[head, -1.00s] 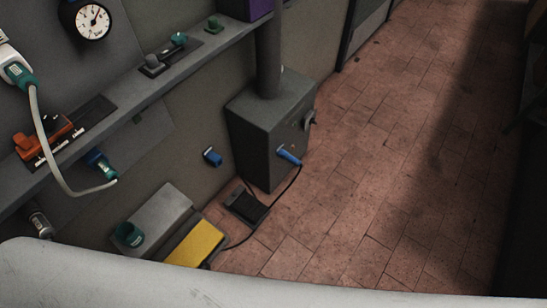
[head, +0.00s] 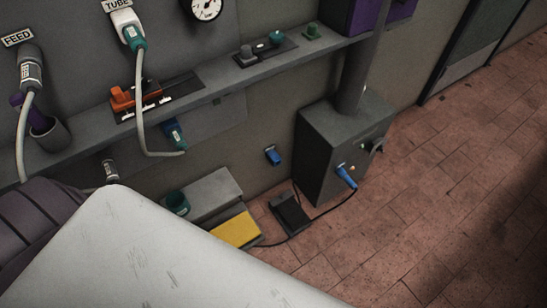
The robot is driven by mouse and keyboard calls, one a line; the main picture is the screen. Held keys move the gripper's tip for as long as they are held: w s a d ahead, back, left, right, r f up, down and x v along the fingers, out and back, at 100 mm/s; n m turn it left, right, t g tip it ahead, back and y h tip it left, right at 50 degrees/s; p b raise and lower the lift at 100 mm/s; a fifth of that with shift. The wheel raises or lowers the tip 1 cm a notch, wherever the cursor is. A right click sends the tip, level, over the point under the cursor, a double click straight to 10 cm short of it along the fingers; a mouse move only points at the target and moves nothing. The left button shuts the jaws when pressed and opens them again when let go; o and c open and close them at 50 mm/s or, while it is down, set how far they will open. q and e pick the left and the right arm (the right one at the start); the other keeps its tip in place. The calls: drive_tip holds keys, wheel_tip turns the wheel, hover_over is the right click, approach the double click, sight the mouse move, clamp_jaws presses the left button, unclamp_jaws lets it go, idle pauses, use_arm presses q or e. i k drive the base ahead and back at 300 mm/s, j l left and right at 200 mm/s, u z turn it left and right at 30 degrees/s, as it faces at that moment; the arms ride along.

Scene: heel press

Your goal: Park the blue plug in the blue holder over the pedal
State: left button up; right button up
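The blue plug (head: 346,177) sits at the front face of the grey box (head: 325,150), tilted, with a black cable (head: 328,209) running from it down along the floor. The small blue holder (head: 272,156) is on the wall, to the left of the box, and looks empty. Neither of my grippers shows in the head view.
A long shelf (head: 215,85) runs along the wall with an orange device (head: 135,95) and small knobs. A grey cable (head: 141,110) hangs past the shelf edge from a green-and-white plug (head: 128,28). The tiled floor (head: 450,170) at right is open.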

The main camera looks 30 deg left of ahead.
sight(350, 182)
drive_tip(key=l+u, duration=0.1)
drive_tip(key=u, duration=0.45)
drive_tip(key=i+l+u, duration=0.15)
drive_tip(key=l+u, duration=0.25)
drive_tip(key=l, duration=0.35)
drive_tip(key=i+l+u, duration=0.1)
drive_tip(key=l+u, duration=0.3)
drive_tip(key=l, duration=1.4)
drive_tip(key=l+u, duration=0.15)
drive_tip(key=l, duration=0.9)
drive_tip(key=k+l, duration=0.1)
drive_tip(key=l, duration=0.95)
